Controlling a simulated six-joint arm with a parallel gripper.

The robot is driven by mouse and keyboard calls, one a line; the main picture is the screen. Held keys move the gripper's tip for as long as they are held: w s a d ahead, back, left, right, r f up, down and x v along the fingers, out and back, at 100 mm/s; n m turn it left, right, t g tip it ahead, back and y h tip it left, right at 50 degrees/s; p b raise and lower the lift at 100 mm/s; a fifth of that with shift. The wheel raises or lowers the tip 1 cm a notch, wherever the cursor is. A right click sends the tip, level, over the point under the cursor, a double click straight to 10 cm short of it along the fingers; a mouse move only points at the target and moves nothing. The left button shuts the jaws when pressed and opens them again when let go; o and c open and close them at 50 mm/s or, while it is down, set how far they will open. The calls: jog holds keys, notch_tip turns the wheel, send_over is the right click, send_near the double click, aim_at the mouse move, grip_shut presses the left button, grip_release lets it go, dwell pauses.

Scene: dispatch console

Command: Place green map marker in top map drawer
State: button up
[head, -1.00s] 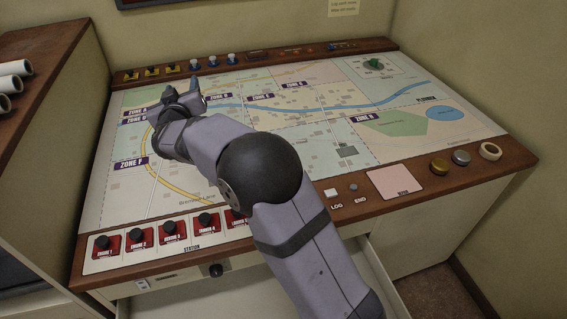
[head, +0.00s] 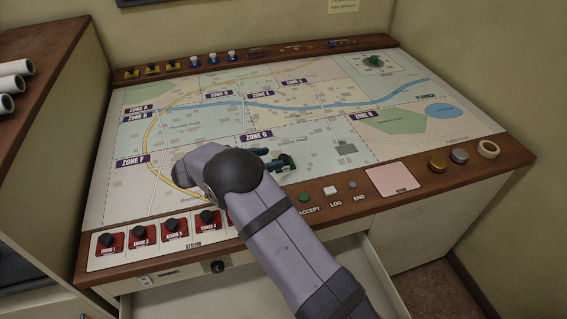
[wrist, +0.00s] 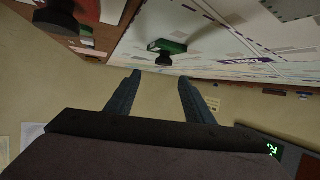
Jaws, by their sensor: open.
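The green map marker, a green block with a black knob, stands on the map near its front middle (head: 288,160). In the wrist view the marker (wrist: 172,46) shows upside down, ahead of my fingertips and apart from them. My gripper (head: 268,160) is low over the map, just left of the marker; my wrist partly hides it in the head view. Its two blue fingers are spread with nothing between them in the wrist view (wrist: 160,80). An open pale drawer (head: 383,275) juts out below the console's front edge, its interior partly hidden by my arm.
Red markers with black knobs (head: 142,234) stand in the station row at the front left. Much of the map is clear.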

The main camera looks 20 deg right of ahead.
aim_at(283, 157)
jog(key=shift+w+f, duration=0.1)
jog(key=shift+f, duration=0.65)
jog(key=shift+p+x, duration=0.75)
jog(key=shift+x, duration=0.85)
jog(key=shift+w+p+x, duration=0.25)
jog(key=shift+p+x, duration=0.5)
jog(key=shift+x, duration=1.3)
jog(key=shift+a, duration=0.1)
grip_shut()
jog(key=shift+r, duration=0.15)
notch_tip(283, 157, up, 9)
jog(key=shift+r+b, duration=0.15)
jog(key=shift+b, duration=0.95)
jog(key=shift+r+p, duration=0.45)
jog(key=shift+r, duration=0.3)
